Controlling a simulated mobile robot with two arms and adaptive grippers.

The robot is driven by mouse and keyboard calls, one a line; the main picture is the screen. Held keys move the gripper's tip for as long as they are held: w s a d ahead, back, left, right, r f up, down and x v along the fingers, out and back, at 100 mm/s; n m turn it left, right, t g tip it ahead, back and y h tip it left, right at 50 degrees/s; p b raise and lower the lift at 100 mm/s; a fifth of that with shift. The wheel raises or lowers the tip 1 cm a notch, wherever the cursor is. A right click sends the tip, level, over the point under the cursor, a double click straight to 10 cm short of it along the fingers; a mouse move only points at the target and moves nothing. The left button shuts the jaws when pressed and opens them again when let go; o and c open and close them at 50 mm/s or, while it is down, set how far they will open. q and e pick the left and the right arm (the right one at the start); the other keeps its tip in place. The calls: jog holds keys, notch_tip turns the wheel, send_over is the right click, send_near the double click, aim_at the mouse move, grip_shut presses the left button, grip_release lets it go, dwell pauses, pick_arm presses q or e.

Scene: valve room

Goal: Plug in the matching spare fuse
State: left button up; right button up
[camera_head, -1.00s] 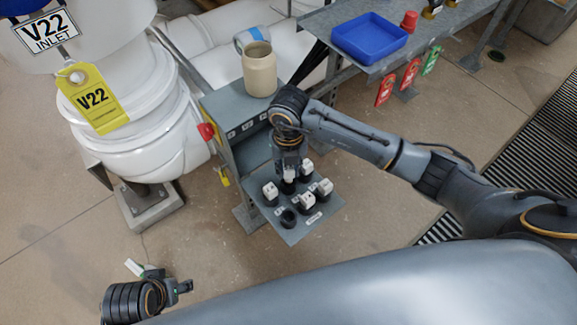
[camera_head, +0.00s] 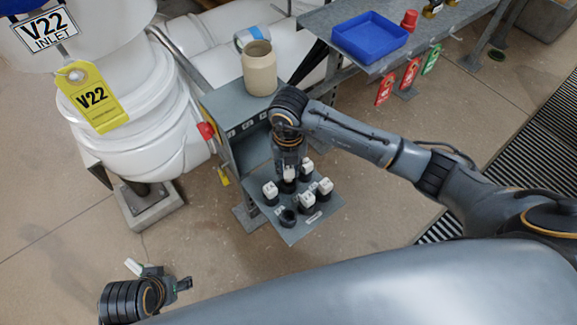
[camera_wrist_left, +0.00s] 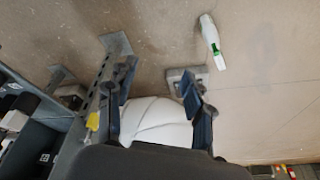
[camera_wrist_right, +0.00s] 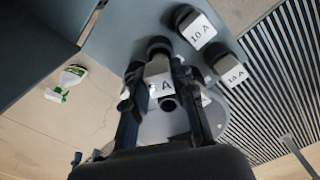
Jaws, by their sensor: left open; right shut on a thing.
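My right gripper (camera_head: 290,172) is shut on a white fuse (camera_wrist_right: 159,84), over the back part of the grey fuse panel (camera_head: 322,213). The fuse's label shows an "A"; my finger partly hides the number. Whether the fuse is seated in a socket cannot be told. Several white fuses stand in black holders around it, including a front one (camera_head: 307,200) and a right one (camera_head: 325,186). A black socket (camera_head: 288,217) at the panel's front is empty. My left gripper (camera_wrist_left: 160,85) is open and empty, away from the panel.
A beige jar (camera_head: 259,70) stands on the grey cabinet (camera_head: 222,103) behind the panel. A blue tray (camera_head: 369,37) sits on the bench at right. White valve piping (camera_head: 130,130) stands at left. A white-and-green bottle (camera_wrist_left: 212,43) is on the floor.

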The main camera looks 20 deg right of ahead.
pick_arm(q)
jog(key=shift+v, duration=0.85)
pick_arm(e)
jog(key=shift+f, duration=0.4)
pick_arm(q)
jog(key=shift+a+r, duration=0.1)
pick_arm(e)
jog(key=shift+b, duration=0.3)
pick_arm(q)
jog(key=shift+s+r, duration=0.35)
jog(key=shift+r, duration=0.2)
pick_arm(e)
jog(key=shift+f, duration=0.3)
pick_arm(q)
jog(key=shift+a+r, duration=0.1)
jog(key=shift+r, duration=0.15)
jog(key=shift+w, duration=0.1)
pick_arm(e)
jog(key=shift+f, duration=0.2)
pick_arm(q)
jog(key=shift+b, duration=0.3)
